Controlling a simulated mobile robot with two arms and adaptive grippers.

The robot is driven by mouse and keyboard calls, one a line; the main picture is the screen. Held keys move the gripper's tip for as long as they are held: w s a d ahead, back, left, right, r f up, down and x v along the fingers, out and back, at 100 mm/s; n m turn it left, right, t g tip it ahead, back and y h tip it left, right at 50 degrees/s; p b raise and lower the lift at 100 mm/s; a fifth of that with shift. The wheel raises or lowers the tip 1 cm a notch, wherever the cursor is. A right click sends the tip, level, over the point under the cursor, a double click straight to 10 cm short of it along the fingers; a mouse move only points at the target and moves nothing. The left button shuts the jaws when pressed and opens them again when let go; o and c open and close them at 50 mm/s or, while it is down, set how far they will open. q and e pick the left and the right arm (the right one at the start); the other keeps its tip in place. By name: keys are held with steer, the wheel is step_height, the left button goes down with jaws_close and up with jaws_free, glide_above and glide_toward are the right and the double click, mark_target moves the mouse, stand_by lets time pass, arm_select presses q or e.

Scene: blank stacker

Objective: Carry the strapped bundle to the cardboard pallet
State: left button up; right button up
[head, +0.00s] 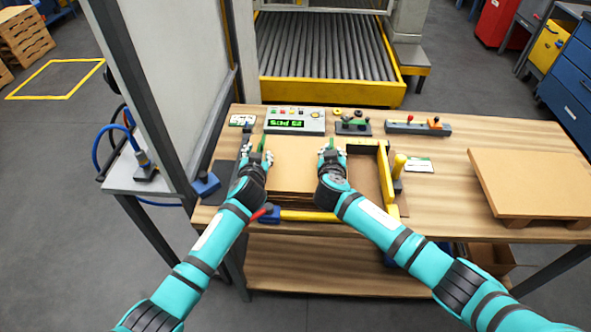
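A flat stack of brown cardboard blanks (296,177), which looks like the bundle, lies on the wooden bench inside a yellow-edged frame (385,172). My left gripper (262,157) is at the stack's left edge and my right gripper (329,154) is at its right edge. A small green piece shows at each gripper; I cannot tell whether these are strap. The fingers are small and partly hidden, so their grip is unclear. The cardboard pallet (530,182) sits at the bench's right end, its top bare.
A counter with a green display (293,121), a black control block (353,127) and a grey bar with knobs (418,126) line the bench's back. A yellow post (399,166) and a card (419,165) stand between stack and pallet. A roller conveyor (315,50) lies behind.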

arm_select(q)
steer(key=c, duration=0.4)
arm_select(e)
jaws_close()
arm_select(q)
jaws_close()
steer(key=shift+r, duration=0.15)
arm_select(e)
steer(key=shift+r, duration=0.15)
